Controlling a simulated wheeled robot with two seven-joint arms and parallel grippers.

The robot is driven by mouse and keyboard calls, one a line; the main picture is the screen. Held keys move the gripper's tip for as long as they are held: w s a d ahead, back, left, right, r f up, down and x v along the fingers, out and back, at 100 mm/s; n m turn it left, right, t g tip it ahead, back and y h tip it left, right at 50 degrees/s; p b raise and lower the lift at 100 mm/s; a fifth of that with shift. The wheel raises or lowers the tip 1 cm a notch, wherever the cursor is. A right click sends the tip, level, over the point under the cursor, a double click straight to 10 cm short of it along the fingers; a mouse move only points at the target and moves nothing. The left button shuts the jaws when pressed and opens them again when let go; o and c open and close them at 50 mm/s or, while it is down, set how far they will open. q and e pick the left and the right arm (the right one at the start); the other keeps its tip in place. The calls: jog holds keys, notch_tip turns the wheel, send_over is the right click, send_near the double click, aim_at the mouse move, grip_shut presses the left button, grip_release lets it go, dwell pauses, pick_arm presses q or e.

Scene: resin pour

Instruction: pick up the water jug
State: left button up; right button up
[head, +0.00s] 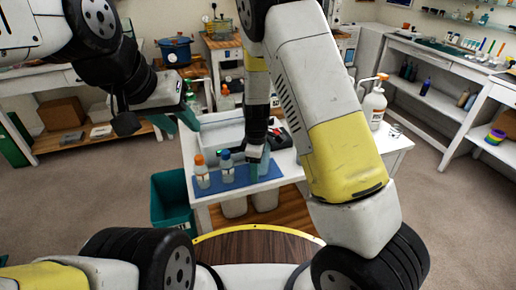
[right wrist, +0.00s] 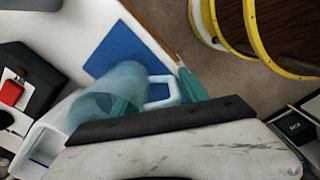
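The water jug (right wrist: 98,92) is a see-through bluish vessel with a pale loop handle (right wrist: 160,104) in the right wrist view. It appears to be by the blue mat (right wrist: 118,48). My right gripper (right wrist: 157,95) is open, with its teal fingers apart on either side of the handle; one finger shows through or against the jug wall. In the head view my right gripper (head: 257,164) is low over the mat's right part, and it mostly hides the jug. My left gripper (head: 178,121) hangs left of the white table, empty, its teal fingers apart.
An orange-capped bottle (head: 201,174) and a blue-capped bottle (head: 227,170) stand on the mat, left of my right gripper. A white pump bottle (head: 373,107) stands at the white table's (head: 398,146) right end. A teal bin (head: 172,203) is on the floor at its left.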

grip_shut()
jog(key=shift+r, duration=0.1)
jog(key=shift+r, duration=1.25)
jog(key=s+a+r, duration=0.1)
jog(key=s+r, duration=0.1)
jog(key=s, duration=1.3)
jog(key=shift+s+a+r, duration=0.15)
jog(key=shift+s+a, duration=0.15)
jog(key=shift+s, duration=0.1)
dwell(2.1)
